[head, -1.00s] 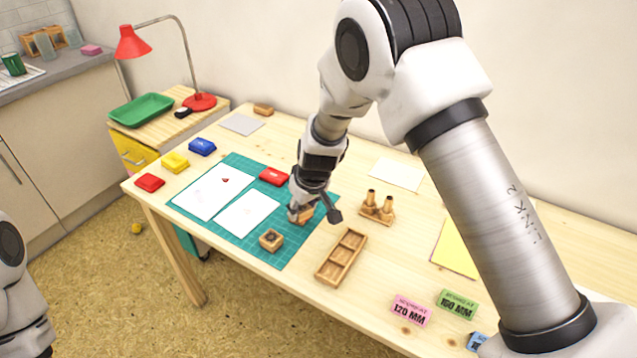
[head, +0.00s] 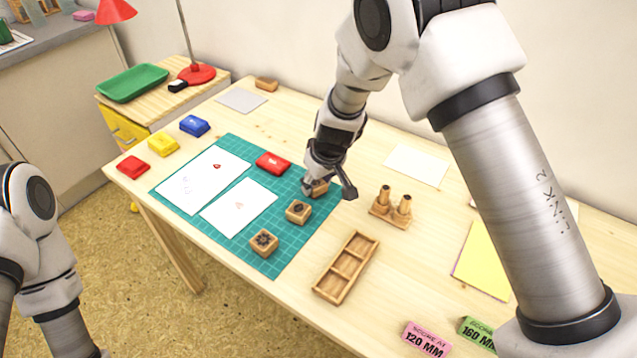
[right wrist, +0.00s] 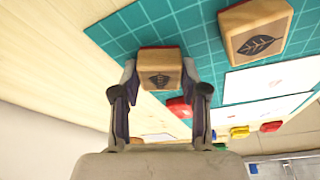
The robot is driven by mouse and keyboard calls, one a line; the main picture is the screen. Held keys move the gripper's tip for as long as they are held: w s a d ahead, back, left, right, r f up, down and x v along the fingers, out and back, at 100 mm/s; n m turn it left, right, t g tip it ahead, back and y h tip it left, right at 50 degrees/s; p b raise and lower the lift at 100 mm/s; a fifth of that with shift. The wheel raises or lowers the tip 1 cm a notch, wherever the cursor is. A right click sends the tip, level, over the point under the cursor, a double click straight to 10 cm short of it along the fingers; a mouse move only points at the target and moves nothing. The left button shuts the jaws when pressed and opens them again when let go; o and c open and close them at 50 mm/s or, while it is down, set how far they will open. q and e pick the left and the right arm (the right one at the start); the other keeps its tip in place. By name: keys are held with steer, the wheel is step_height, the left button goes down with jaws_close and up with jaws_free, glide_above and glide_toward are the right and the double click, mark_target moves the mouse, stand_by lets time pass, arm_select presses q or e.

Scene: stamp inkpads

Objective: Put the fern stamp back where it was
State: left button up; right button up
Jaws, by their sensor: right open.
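Three wooden block stamps stand on the green cutting mat in the head view: a front stamp (head: 264,242), a middle stamp (head: 298,211), and a far stamp (head: 319,188) partly hidden by my right gripper (head: 326,190). In the right wrist view the open fingers (right wrist: 160,92) stand on either side of a stamp (right wrist: 160,82) with a dark mark I cannot clearly read. A leaf-marked stamp (right wrist: 258,38) is beyond it. I cannot tell which is the fern stamp. The three-compartment wooden tray (head: 322,293) is empty. My left gripper is out of view.
A holder with two wooden-handled pieces (head: 391,205) stands right of my right gripper. A red inkpad (head: 273,163) is on the mat; red, yellow and blue (head: 195,125) ones lie left of it. White papers (head: 238,207) cover part of the mat.

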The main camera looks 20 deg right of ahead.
steer(key=shift+o, duration=1.4)
steer(key=shift+r, duration=0.1)
steer(key=shift+s+r, duration=0.1)
steer(key=shift+s, duration=0.05)
steer(key=v, duration=1.2)
steer(key=shift+p, duration=0.45)
